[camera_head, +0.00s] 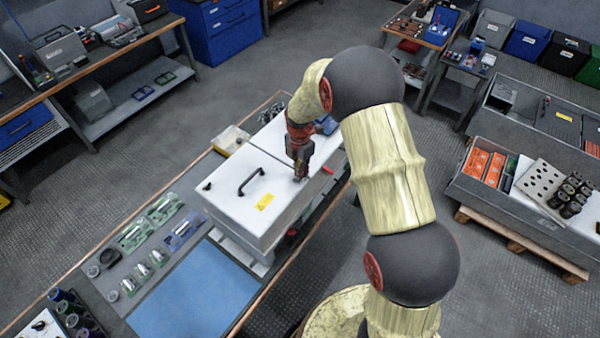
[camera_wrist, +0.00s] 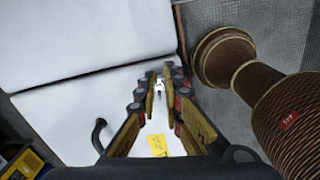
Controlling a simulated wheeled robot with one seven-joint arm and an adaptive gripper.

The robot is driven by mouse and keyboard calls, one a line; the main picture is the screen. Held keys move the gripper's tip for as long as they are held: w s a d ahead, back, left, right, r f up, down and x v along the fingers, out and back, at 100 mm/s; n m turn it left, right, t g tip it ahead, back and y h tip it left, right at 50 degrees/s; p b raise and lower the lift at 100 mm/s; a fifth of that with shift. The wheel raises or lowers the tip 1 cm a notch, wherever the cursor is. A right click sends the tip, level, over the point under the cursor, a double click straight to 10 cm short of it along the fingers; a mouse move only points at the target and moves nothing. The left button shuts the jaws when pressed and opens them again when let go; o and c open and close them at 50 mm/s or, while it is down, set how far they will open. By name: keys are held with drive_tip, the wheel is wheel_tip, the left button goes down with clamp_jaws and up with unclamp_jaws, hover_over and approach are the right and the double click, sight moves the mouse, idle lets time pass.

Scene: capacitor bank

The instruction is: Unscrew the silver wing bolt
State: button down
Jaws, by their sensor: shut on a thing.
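The silver wing bolt (camera_wrist: 159,86) shows small and bright between my fingertips in the wrist view, at the edge of a white box lid. My gripper (camera_wrist: 160,82) is shut on it, with its two fingers on either side of the bolt. In the head view my gripper (camera_head: 301,176) points down onto the top of the white box (camera_head: 235,200), near its far right corner. The bolt is mostly hidden by the fingers there. A black handle (camera_head: 252,181) and a yellow label (camera_head: 265,202) are on the lid, to the left of my gripper.
A second white box (camera_head: 272,140) stands behind the first on the workbench. A blue mat (camera_head: 195,292) and packaged parts (camera_head: 160,208) lie in front and to the left. A grey bin (camera_head: 540,215) stands at the right. Open floor (camera_head: 235,95) lies behind the bench.

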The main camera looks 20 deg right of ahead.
drive_tip(key=shift+w+r, duration=0.1)
drive_tip(key=shift+w, duration=0.1)
drive_tip(key=c, duration=2.1)
unclamp_jaws()
drive_tip(key=shift+o, duration=0.2)
drive_tip(key=shift+s, duration=0.1)
wheel_tip(320, 180, up, 12)
